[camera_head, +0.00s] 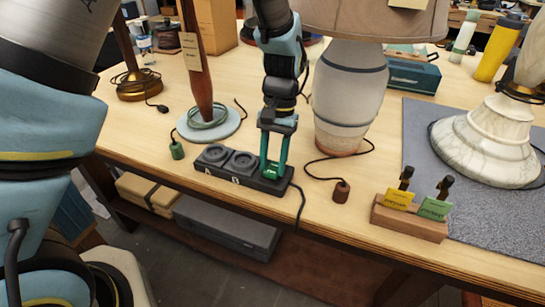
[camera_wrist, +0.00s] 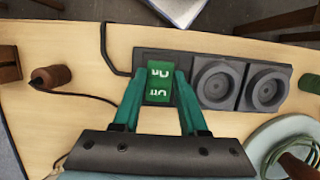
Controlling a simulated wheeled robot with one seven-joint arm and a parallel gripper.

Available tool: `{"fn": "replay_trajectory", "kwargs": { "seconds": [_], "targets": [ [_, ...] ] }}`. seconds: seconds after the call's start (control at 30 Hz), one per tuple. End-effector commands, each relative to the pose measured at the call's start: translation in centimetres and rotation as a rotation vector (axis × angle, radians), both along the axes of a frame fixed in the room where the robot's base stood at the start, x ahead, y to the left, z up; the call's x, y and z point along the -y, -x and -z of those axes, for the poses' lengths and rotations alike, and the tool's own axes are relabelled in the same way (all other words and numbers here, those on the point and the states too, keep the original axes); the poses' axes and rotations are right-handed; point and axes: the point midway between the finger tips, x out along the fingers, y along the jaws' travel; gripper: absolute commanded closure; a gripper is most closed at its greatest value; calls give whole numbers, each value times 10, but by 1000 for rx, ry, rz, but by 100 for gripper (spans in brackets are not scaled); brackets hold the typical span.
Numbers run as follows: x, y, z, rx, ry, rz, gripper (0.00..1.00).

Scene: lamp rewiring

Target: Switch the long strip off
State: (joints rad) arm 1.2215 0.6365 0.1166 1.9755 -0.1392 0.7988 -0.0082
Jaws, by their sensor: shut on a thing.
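The long strip (camera_head: 219,173) lies near the front edge of the table, a dark bar with two round sockets marked A and B and a green switch at its right end. In the wrist view, the strip (camera_wrist: 213,57) shows its two sockets to the right of the green switch (camera_wrist: 159,82). White letters on the switch appear upside down and seem to read ON. My gripper (camera_head: 273,170) points down over the right end of the strip. Its teal fingers (camera_wrist: 160,92) stand on either side of the switch and are shut on it.
A brown plug (camera_head: 341,191) on a cord lies right of the strip, and a green plug (camera_head: 177,150) lies left. A grey ceramic lamp (camera_head: 349,95) stands behind. A wooden block (camera_head: 408,219) with yellow and green tags stands at the front right. The strip's cord hangs over the front edge.

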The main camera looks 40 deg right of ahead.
Motion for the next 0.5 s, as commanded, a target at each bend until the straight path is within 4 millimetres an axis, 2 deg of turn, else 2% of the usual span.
{"fn": "replay_trajectory", "kwargs": {
  "seconds": [0.2, 0.23, 0.47, 0.5],
  "targets": [
    [1, 0, 0, 2, 3, 0, 100],
    [1, 0, 0, 2, 3, 0, 54],
    [1, 0, 0, 2, 3, 0, 28],
    [1, 0, 0, 2, 3, 0, 28]
  ]
}}
